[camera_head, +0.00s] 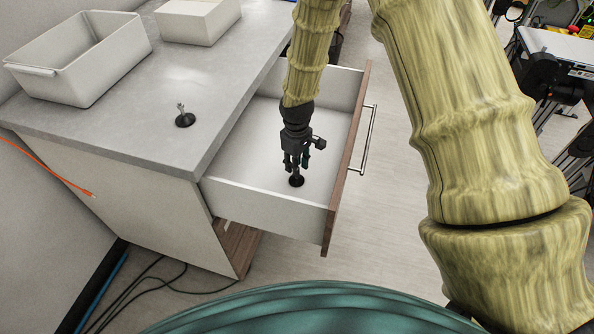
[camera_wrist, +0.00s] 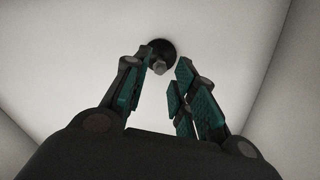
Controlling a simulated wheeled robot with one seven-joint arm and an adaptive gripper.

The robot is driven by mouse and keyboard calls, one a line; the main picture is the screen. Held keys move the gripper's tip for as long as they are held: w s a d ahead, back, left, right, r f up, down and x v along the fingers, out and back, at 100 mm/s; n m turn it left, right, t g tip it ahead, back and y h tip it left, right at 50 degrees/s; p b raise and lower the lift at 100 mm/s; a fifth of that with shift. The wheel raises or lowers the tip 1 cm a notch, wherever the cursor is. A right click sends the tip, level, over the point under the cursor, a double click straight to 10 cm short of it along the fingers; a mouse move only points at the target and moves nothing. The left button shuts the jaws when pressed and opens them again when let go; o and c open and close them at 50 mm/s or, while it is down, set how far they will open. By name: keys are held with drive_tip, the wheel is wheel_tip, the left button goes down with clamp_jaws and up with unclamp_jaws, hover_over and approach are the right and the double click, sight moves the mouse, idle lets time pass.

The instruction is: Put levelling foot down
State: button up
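A levelling foot with a round black base (camera_head: 296,181) stands upright on the floor of the open drawer (camera_head: 262,150). My gripper (camera_head: 296,165) is directly above it, pointing down into the drawer. In the wrist view the foot (camera_wrist: 160,55) shows its dark round base and a grey stem end, just beyond the fingertips. My gripper's teal-padded fingers (camera_wrist: 163,82) are apart with a gap between them. The left finger is very close to the stem; I cannot tell whether it touches. A second levelling foot (camera_head: 185,119) stands upright on the grey countertop.
A white bin (camera_head: 80,60) and a lighter box (camera_head: 198,20) stand at the back of the countertop (camera_head: 140,135). The drawer's walls and its wooden front with a metal handle (camera_head: 369,140) surround my gripper. The rest of the drawer floor is clear.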

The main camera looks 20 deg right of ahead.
wheel_tip(320, 180, up, 8)
drive_tip(key=b, duration=0.1)
idle(0.4)
